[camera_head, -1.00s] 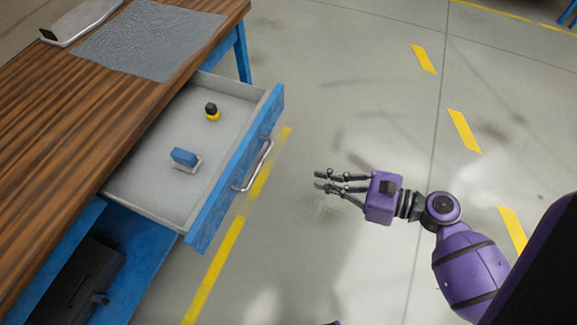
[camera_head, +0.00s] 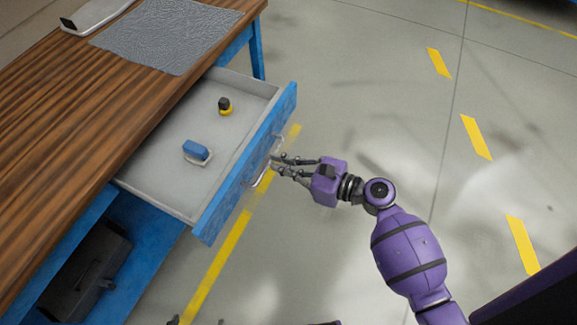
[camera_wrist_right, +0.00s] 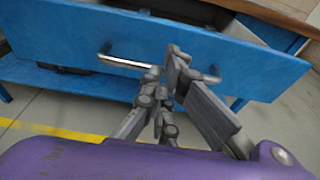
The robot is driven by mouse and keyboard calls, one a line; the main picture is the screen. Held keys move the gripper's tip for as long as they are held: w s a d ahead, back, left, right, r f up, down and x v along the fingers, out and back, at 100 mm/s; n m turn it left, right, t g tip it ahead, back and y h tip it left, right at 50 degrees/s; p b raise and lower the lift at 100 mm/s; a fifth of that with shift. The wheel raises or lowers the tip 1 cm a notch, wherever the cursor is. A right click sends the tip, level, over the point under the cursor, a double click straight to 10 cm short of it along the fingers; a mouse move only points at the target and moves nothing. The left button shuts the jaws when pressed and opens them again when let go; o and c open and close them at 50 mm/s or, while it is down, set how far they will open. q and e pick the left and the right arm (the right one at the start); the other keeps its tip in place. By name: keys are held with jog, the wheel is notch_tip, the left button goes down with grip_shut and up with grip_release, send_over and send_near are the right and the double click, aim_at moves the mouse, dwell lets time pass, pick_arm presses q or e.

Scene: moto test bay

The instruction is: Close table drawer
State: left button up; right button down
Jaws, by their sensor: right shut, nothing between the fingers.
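The table drawer (camera_head: 245,165) is pulled out from the wooden-topped table, with its blue front facing right and its grey inside showing. A metal bar handle (camera_head: 262,166) sits on the front; it also shows in the right wrist view (camera_wrist_right: 120,62). My right gripper (camera_head: 275,164) is shut and empty, its fingertips at the handle. In the right wrist view, the fingers (camera_wrist_right: 176,62) overlap the middle of the handle in front of the blue drawer front (camera_wrist_right: 200,45). I cannot tell whether they touch it.
In the drawer lie a blue-and-white block (camera_head: 196,151) and a small yellow-and-black item (camera_head: 225,106). The tabletop (camera_head: 110,110) carries a grey mat (camera_head: 165,32) and a white tray (camera_head: 98,12). A black case (camera_head: 80,270) stands below. The floor at right is clear.

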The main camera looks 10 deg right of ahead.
aim_at(240, 149)
jog(key=shift+a, duration=0.1)
jog(key=r+x, duration=0.1)
jog(key=x, duration=0.2)
jog(key=p+x, duration=0.1)
jog(key=x, duration=0.3)
jog(key=r+x, duration=0.1)
jog(key=x, duration=0.3)
jog(key=shift+w+a+r+p, duration=0.25)
jog(key=shift+a+r+p, duration=0.05)
jog(key=shift+r+p, duration=0.05)
jog(key=x, duration=0.5)
jog(key=r+b+x, duration=0.1)
jog(key=x, duration=0.3)
jog(key=r+x, duration=0.1)
jog(key=x, duration=0.4)
jog(key=shift+w+a+r+b, duration=0.2)
jog(key=shift+w+a+b, duration=0.15)
jog(key=shift+a, duration=0.2)
jog(key=shift+w+a, duration=0.45)
jog(key=shift+a, duration=0.15)
jog(key=shift+r, duration=0.1)
jog(key=shift+a+r, duration=0.1)
